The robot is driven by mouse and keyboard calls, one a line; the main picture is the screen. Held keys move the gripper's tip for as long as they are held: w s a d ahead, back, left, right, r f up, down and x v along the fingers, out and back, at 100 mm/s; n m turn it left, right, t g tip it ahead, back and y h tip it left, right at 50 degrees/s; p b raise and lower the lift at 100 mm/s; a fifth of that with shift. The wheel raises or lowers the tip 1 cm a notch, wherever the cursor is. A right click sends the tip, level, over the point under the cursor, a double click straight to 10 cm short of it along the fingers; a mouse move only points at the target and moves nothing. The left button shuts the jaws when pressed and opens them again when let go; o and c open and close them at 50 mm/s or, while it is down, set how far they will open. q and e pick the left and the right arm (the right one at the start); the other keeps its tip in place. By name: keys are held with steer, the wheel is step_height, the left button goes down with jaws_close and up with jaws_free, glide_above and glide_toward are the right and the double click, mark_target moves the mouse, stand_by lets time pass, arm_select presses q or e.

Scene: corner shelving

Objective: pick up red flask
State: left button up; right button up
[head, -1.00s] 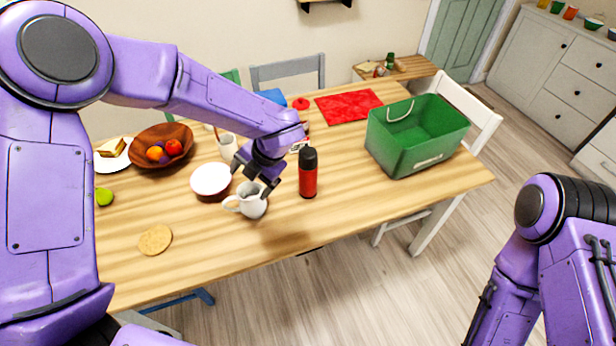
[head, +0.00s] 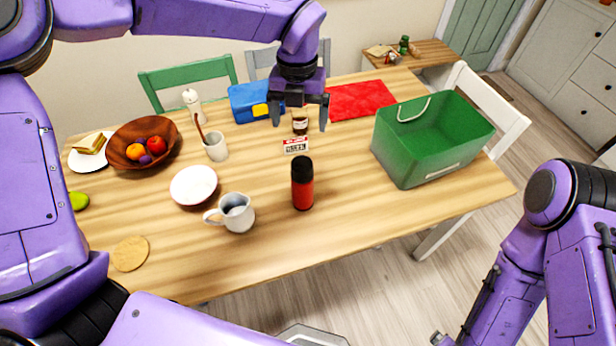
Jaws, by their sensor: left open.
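The red flask (head: 302,190) with a black cap stands upright on the wooden table, right of the white jug. My left gripper (head: 299,122) is open and points down, farther back than the flask. A small dark jar (head: 300,121) with a pale lid shows between its fingers; I cannot tell whether they touch it. The flask is in full view and apart from the gripper. My right arm is at the lower right, and its gripper is not clearly visible.
A white jug (head: 236,213) and a white bowl (head: 194,186) stand left of the flask. A green crate (head: 428,150) is to the right. A small label card (head: 296,146) lies behind the flask. The table's front right is clear.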

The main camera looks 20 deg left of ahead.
arm_select(q)
steer(key=b, duration=0.6)
glide_above(302, 162)
step_height(302, 162, down, 6)
steer(key=shift+a+f, duration=0.1)
steer(key=shift+f, duration=0.1)
step_height(302, 162, down, 5)
steer(key=shift+r+p, duration=0.15)
steer(key=shift+p, duration=0.55)
step_height(302, 162, down, 5)
steer(key=shift+s+p, duration=0.1)
steer(key=shift+p, duration=0.85)
steer(key=shift+f, duration=0.4)
jaws_close()
